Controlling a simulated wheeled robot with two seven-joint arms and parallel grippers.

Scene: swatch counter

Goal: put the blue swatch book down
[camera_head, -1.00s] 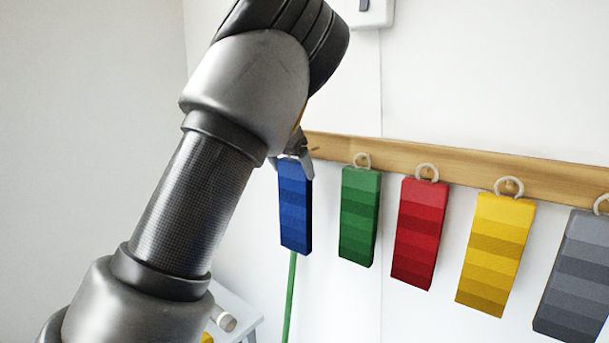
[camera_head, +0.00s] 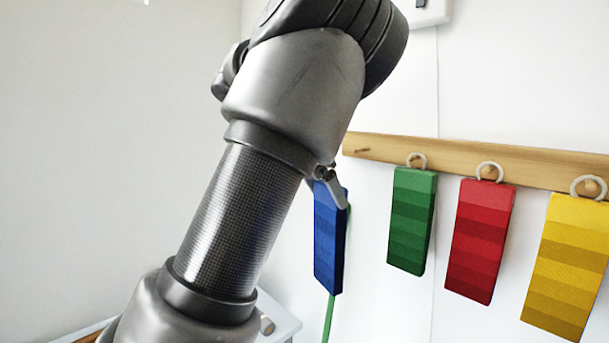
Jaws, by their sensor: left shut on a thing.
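The blue swatch book (camera_head: 328,240) hangs upright below my left gripper (camera_head: 328,180), off the wooden rail (camera_head: 480,163) and to the lower left of its end. My left gripper is shut on the book at its top; the forearm hides part of the gripper. A bare peg shows near the rail's left end. My right gripper is not in view.
Green (camera_head: 412,222), red (camera_head: 478,242) and yellow (camera_head: 568,268) swatch books hang by rings from the rail, to the right of the blue one. A pale table (camera_head: 281,318) stands low behind my forearm, mostly hidden. A green strip shows below the blue book.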

